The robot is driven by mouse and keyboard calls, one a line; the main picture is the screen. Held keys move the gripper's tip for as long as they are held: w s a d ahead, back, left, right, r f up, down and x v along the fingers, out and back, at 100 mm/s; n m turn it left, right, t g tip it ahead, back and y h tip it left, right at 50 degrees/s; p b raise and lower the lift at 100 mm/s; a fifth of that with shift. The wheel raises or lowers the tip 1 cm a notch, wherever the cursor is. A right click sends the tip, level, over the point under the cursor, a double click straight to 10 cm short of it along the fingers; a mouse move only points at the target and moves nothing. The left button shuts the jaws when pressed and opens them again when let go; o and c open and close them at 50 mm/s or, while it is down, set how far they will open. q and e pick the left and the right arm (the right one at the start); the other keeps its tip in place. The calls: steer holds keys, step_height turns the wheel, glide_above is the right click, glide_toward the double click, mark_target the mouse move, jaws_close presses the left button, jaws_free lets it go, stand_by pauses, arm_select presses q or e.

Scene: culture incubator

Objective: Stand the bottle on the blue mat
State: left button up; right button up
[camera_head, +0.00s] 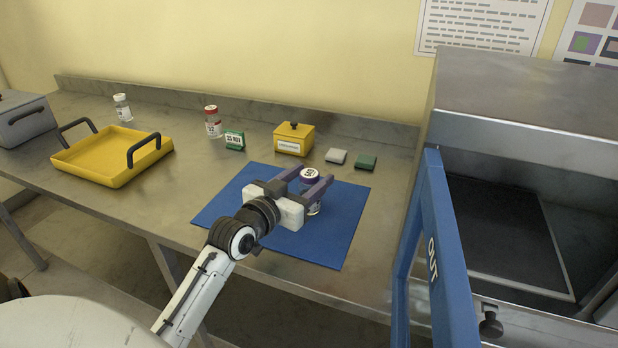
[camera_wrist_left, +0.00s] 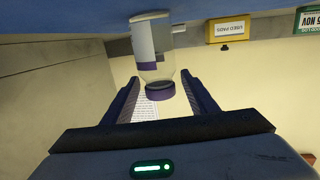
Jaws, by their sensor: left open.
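In the left wrist view the fingers (camera_wrist_left: 160,80) are spread, with gaps beside the cap. My right gripper is not in view.
A yellow tray (camera_head: 110,158) stands left. A blue "OUT" door (camera_head: 440,250) stands right.

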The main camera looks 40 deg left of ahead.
arm_select(q)
steer(key=s+d+r, duration=0.1)
steer(key=s, duration=1.1)
steer(key=shift+d+r, duration=0.15)
steer(key=shift+d, duration=0.05)
